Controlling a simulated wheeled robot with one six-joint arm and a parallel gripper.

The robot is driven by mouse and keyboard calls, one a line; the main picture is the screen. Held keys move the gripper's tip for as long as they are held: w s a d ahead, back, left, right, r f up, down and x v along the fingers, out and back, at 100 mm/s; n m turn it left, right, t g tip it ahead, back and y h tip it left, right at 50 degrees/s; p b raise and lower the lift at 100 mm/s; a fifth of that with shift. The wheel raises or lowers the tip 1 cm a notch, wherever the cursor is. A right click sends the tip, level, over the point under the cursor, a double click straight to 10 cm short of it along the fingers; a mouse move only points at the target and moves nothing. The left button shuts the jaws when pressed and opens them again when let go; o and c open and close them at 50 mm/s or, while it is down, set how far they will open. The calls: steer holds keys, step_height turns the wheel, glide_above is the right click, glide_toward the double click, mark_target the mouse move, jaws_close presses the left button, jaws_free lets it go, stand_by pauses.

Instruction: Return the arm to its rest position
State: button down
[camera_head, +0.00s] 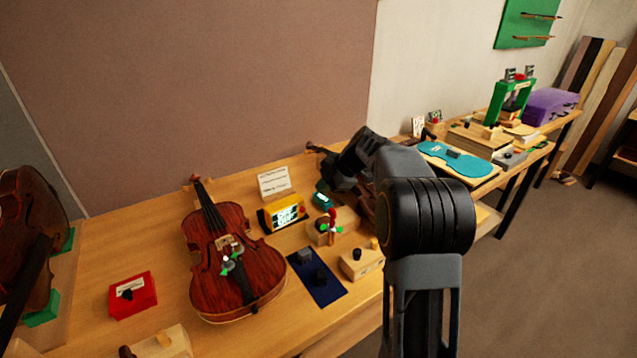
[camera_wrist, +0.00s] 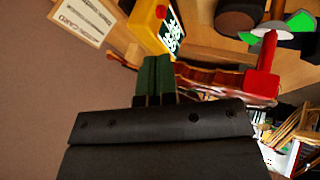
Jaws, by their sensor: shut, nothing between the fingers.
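My arm (camera_head: 430,215) rises from the lower right of the head view and bends left over the bench. My gripper (camera_head: 342,178) is at its far end, a dark shape above the back of the bench, right of the violin. In the wrist view, my gripper (camera_wrist: 157,72) shows two dark green fingers side by side, shut with nothing between them. The violin (camera_head: 211,270) lies on the bench to the left, apart from my gripper. My arm hides part of the bench's right side and some things behind it.
Near my gripper are a yellow meter (camera_head: 276,214), a card (camera_head: 273,181), a teal device (camera_head: 322,201) and a wooden block with a red-handled tool (camera_head: 332,222). A blue mat (camera_head: 322,288) and red box (camera_head: 133,296) lie nearer. Open floor (camera_head: 540,270) is at right.

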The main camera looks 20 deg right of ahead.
steer(key=s+a+m+h+p, duration=0.2)
steer(key=s+m+h, duration=0.1)
steer(key=s+m, duration=0.7)
steer(key=s+a+r+m+h+p, duration=0.1)
steer(key=s+a+m+h+p, duration=0.1)
steer(key=s+m, duration=0.8)
steer(key=s+a+h, duration=0.1)
steer(key=s, duration=0.8)
steer(key=shift+r+g+p, duration=0.3)
steer(key=shift+p, duration=0.1)
